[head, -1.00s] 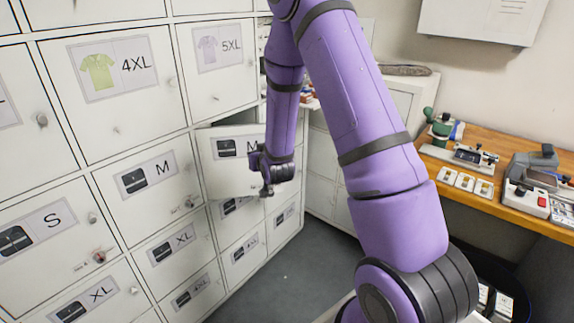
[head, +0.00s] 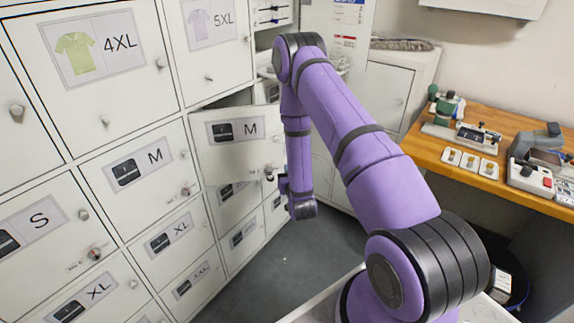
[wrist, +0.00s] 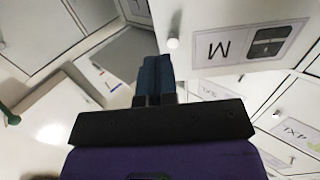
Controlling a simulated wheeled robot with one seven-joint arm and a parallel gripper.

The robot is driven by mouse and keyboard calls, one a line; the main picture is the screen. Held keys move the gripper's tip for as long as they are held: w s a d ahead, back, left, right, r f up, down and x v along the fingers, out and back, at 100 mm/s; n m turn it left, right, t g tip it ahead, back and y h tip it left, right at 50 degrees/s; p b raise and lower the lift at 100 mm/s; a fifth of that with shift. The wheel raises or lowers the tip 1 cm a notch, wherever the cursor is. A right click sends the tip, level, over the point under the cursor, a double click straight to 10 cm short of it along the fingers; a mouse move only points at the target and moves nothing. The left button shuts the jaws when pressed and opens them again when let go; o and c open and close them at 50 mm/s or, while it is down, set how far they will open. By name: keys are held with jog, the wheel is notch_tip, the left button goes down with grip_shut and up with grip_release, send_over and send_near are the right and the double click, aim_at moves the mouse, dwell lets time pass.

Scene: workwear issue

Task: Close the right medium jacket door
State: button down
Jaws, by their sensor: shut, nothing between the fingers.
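The right medium jacket door (head: 241,155), white with an M label and a dark jacket picture, stands ajar in the head view. A dark gap shows above it. Its knob (head: 268,169) is near its free edge. In the wrist view the door (wrist: 218,15) fills the upper right, with a knob (wrist: 173,42) at its lower left corner. My gripper (head: 284,183) is just right of the door's free edge in the head view. In the wrist view the fingers (wrist: 155,72) are shut and empty, beside that knob. Whether they touch the door cannot be told.
The left M door (head: 142,177) and the 4XL door (head: 95,60) are shut. A wooden bench (head: 470,165) with tools stands at the right. Grey floor (head: 290,262) is clear in front of the lockers.

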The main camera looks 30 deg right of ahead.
aim_at(280, 147)
jog(key=x, duration=1.2)
jog(key=shift+w, duration=0.15)
jog(key=shift+w+d, duration=0.1)
